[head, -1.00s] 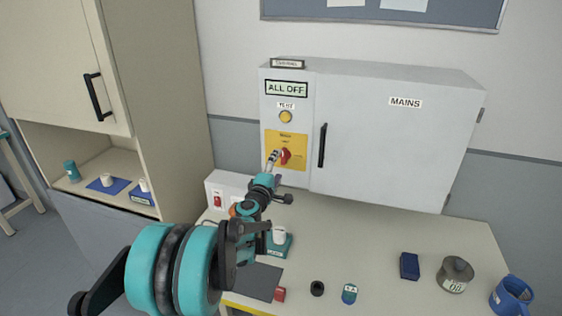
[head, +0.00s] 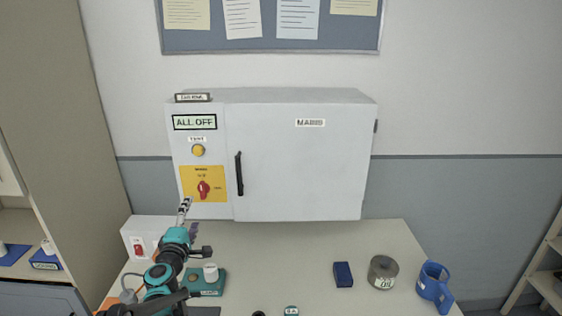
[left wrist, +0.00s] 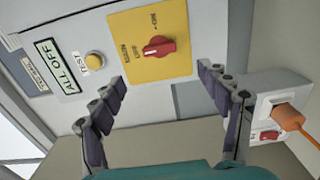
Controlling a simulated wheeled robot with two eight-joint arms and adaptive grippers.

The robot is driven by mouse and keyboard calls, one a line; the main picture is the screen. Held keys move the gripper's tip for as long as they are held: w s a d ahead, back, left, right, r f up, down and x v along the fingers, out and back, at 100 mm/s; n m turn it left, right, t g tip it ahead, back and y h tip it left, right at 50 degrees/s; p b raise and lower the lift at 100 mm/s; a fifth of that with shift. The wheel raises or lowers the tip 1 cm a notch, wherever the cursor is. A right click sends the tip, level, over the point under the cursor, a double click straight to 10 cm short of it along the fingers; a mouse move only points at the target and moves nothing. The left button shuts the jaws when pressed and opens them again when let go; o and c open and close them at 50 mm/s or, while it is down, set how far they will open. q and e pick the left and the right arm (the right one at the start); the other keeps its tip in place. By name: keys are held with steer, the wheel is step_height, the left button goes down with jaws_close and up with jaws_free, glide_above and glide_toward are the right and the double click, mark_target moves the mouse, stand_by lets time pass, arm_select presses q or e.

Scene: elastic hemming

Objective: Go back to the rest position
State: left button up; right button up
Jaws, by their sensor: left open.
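My left gripper (head: 187,213) is below and in front of the red rotary switch (head: 204,189) on the yellow plate (head: 188,173) of the grey mains cabinet (head: 300,165). In the left wrist view its two fingers (left wrist: 160,95) are spread wide with nothing between them. The red switch (left wrist: 158,47) lies beyond the fingertips, apart from them. The "ALL OFF" sign (head: 195,122) and a yellow test button (head: 198,150) sit above the yellow plate. My right gripper does not show in either view.
A white box with a red rocker switch (head: 138,248) stands left of my arm. The bench's middle is mostly clear.

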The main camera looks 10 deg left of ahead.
arm_select(q)
steer(key=s+d+f+m+g+h+b, duration=0.1)
steer(key=s+d+m+h, duration=0.1)
steer(key=d+m, duration=0.35)
steer(key=s+d+f+m+g+h, duration=0.1)
steer(key=s+d+m+g+h, duration=0.15)
steer(key=d, duration=0.65)
steer(key=s+d+f+m+h+b, duration=0.1)
steer(key=s+d+m+h, duration=0.2)
steer(key=d, duration=0.4)
steer(key=s+d+f+m+g+y, duration=0.1)
steer(key=s+f+m+g, duration=0.2)
steer(key=s, duration=0.6)
steer(key=s+d+f+m+g+y+b, duration=0.1)
steer(key=s+f+m+g, duration=0.3)
steer(key=s+f, duration=0.5)
steer(key=s+d+m+y, duration=0.1)
steer(key=m, duration=0.1)
steer(key=shift+s+f+m, duration=0.2)
steer(key=shift+f+m, duration=0.1)
steer(key=shift+m, duration=0.1)
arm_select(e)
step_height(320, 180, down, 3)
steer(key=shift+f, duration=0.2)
arm_select(q)
steer(key=shift+y, duration=0.25)
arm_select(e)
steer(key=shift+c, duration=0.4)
